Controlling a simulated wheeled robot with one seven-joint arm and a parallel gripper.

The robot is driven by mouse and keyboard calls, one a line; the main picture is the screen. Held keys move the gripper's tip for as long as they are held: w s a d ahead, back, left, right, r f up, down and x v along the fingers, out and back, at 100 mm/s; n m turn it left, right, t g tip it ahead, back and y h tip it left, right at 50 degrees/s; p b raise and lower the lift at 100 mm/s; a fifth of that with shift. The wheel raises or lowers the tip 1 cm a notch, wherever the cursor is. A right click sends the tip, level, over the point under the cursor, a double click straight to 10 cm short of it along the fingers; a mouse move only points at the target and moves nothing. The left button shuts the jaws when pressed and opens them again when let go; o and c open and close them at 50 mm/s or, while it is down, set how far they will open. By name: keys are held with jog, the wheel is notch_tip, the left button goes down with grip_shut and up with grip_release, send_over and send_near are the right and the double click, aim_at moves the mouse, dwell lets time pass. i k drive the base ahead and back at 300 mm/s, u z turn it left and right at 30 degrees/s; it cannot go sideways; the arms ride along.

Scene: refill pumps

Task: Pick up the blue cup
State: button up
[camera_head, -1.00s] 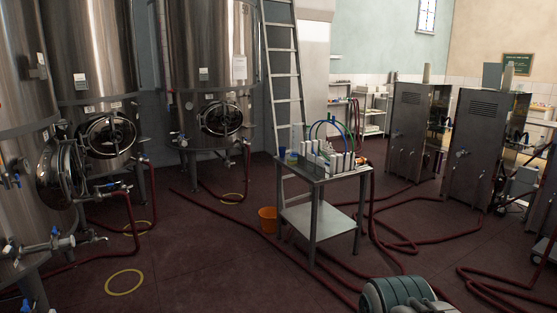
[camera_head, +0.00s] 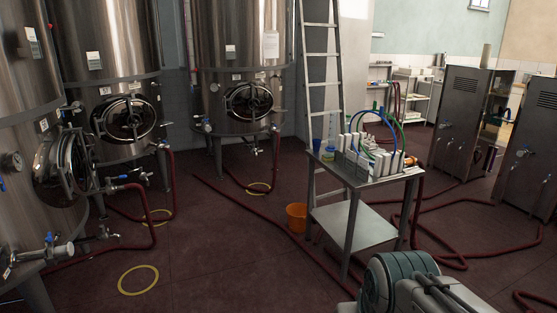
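Pump parts with blue and green hoses (camera_head: 375,145) stand on the table to the right of the cup. What looks like a grey-green link of my arm shows at the bottom edge. My gripper is not in view, so its state is hidden.
A ladder (camera_head: 321,90) stands behind the table. An orange bucket (camera_head: 296,217) sits on the floor at the table's left. Red hoses (camera_head: 262,222) cross the floor. Steel tanks (camera_head: 235,50) stand at left, metal cabinets (camera_head: 464,122) at right. Floor at front left is mostly clear.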

aim_at(316, 143)
jog(key=i, duration=3.4)
jog(key=z, duration=0.3)
jog(key=i, duration=1.1)
jog(key=z, duration=0.15)
